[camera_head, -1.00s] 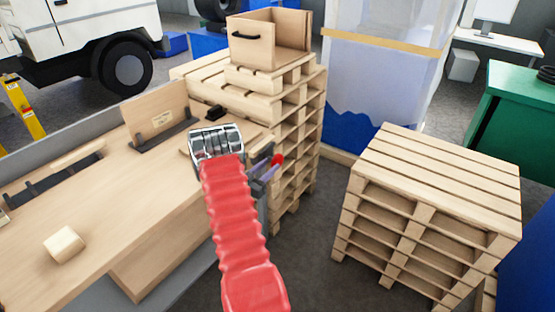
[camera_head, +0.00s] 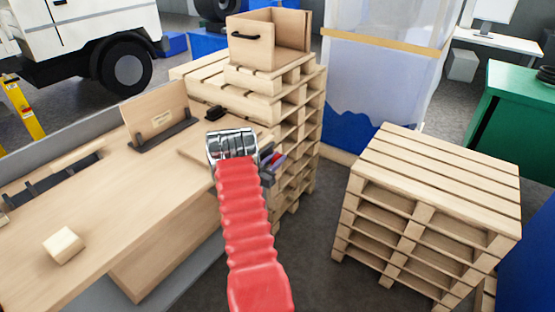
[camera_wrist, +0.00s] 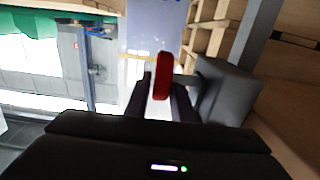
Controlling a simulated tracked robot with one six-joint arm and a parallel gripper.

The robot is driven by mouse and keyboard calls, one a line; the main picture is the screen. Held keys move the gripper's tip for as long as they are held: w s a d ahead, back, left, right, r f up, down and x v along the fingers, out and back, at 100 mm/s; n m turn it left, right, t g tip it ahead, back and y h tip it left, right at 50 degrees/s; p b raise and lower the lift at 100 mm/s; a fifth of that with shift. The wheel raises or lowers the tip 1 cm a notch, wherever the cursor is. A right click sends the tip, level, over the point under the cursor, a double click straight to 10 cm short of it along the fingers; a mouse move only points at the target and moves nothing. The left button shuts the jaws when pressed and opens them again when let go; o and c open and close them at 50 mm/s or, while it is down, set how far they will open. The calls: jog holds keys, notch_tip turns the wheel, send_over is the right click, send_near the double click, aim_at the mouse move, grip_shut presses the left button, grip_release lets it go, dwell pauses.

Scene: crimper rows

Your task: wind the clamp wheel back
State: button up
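The clamp wheel (camera_wrist: 162,76) is red and shows edge-on in the middle of the wrist view. A short stem joins it to a dark grey clamp block (camera_wrist: 230,90) on its right. My gripper (camera_wrist: 163,84) has its two dark fingers apart, one on each side of the wheel. A narrow gap shows on both sides, and I cannot tell whether either finger touches it. In the head view my gripper (camera_head: 270,163) is at the bench's right edge, partly behind my red arm. The wheel is mostly hidden there.
The wooden bench (camera_head: 110,230) carries a small wood block (camera_head: 63,245) and an upright board (camera_head: 155,115). A pallet stack (camera_head: 300,130) stands close behind my gripper. Another stack (camera_head: 435,185) stands to the right, with open floor between.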

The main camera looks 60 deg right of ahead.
grip_shut()
jog(key=shift+d, duration=0.15)
jog(key=shift+f, duration=0.1)
jog(key=shift+a+h, duration=0.2)
jog(key=shift+h, duration=0.3)
